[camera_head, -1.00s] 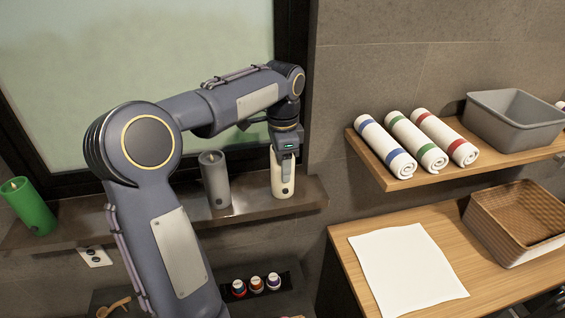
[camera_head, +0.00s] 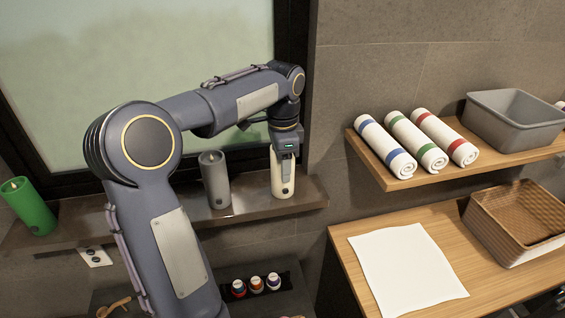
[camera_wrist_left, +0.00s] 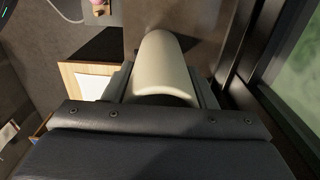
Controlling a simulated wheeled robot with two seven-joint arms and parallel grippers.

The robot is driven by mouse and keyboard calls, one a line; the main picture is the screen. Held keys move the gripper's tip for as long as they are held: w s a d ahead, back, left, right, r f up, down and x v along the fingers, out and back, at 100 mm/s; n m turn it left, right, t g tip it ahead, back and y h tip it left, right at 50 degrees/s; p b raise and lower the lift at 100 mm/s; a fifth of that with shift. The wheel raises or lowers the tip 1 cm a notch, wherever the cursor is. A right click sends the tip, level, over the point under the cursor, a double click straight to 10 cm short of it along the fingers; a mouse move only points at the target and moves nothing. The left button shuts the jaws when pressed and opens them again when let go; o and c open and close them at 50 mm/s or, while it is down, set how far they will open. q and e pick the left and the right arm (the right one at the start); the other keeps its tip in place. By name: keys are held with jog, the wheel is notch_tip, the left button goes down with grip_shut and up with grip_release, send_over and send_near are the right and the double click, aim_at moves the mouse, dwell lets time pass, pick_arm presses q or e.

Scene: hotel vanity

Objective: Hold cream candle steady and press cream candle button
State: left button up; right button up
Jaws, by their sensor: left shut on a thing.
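The cream candle (camera_head: 283,188) stands upright on the dark window ledge, at its right end. A small dark button (camera_head: 286,192) shows low on its front. My left gripper (camera_head: 285,160) comes down from above and is shut on the candle's upper part. In the left wrist view the candle (camera_wrist_left: 165,65) sits between the two fingers (camera_wrist_left: 165,88). The candle's top is hidden by the gripper. My right gripper is not in view.
A grey candle (camera_head: 214,180) stands just left of the cream one, and a green candle (camera_head: 30,207) is at the far left of the ledge (camera_head: 245,205). Rolled towels (camera_head: 415,140) lie on a wooden shelf at right. Several small jars (camera_head: 256,284) sit below.

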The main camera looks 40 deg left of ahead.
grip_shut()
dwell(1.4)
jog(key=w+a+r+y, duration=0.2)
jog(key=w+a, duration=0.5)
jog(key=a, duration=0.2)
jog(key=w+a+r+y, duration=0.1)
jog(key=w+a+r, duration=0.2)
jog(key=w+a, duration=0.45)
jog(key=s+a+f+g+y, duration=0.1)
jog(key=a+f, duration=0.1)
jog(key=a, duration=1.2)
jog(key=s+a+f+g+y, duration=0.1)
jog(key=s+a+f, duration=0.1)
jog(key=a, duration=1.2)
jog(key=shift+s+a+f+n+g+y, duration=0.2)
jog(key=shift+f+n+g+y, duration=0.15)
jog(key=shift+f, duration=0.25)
